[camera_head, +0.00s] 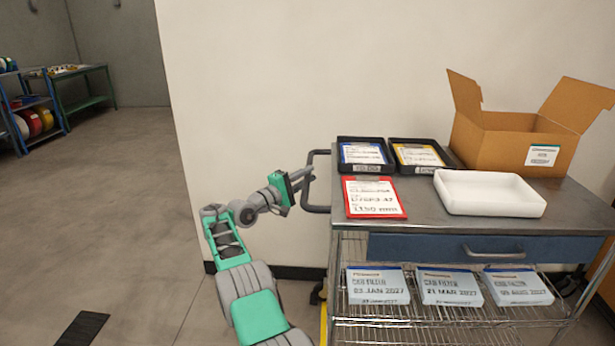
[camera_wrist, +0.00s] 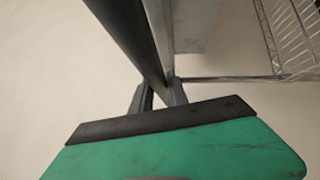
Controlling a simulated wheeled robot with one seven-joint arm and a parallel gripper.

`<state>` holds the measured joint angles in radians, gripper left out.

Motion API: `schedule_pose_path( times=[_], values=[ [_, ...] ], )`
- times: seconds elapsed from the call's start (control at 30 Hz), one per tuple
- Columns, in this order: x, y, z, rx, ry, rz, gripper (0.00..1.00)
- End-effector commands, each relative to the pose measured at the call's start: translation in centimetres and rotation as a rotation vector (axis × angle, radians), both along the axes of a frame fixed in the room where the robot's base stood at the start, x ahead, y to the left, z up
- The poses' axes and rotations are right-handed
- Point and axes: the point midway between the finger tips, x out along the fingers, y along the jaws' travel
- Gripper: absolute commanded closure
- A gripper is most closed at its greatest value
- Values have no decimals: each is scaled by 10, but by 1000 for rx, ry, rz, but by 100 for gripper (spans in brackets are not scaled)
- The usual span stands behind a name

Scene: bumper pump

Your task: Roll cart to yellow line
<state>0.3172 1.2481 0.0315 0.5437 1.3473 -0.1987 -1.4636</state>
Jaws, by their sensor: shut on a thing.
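The cart (camera_head: 460,225) is a metal trolley with a steel top, a blue drawer and wire shelves, standing at the right beside the wall. Its dark handle (camera_head: 318,209) sticks out from the left end. My gripper (camera_head: 303,177) reaches the handle from the left and is shut on its upright part. In the wrist view, the handle bar (camera_wrist: 128,35) runs down between the fingers (camera_wrist: 159,96). A thin yellow strip (camera_head: 323,325) shows on the floor at the cart's lower left. The cart and my arm hide the rest of it.
On the cart top are two black trays (camera_head: 365,169), a red-framed card (camera_head: 373,212), a white tray (camera_head: 490,212) and an open cardboard box (camera_head: 515,150). Labelled packs (camera_head: 450,302) lie on the wire shelf. The floor (camera_head: 110,215) at left is mostly clear, with a dark mat (camera_head: 82,328).

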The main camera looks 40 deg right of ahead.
Motion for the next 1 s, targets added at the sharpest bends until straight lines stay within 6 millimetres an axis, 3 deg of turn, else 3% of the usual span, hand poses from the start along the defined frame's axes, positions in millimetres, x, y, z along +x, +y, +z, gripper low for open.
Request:
schedule_pose_path(
  times=[0.13, 0.17, 0.4, 0.7, 0.83, 0.93, 1.0],
  values=[
    [1, -1, 6, -6, -8, 5, 100],
    [1, -1, 6, -6, -8, 4, 78],
    [0, -1, 3, -3, -5, 1, 59],
    [1, 4, 2, -2, -2, 3, 59],
    [3, 24, 0, -1, 0, 5, 59],
    [5, 51, -3, -2, -1, 7, 59],
    [5, 58, -17, -4, -7, 4, 59]
  ],
)
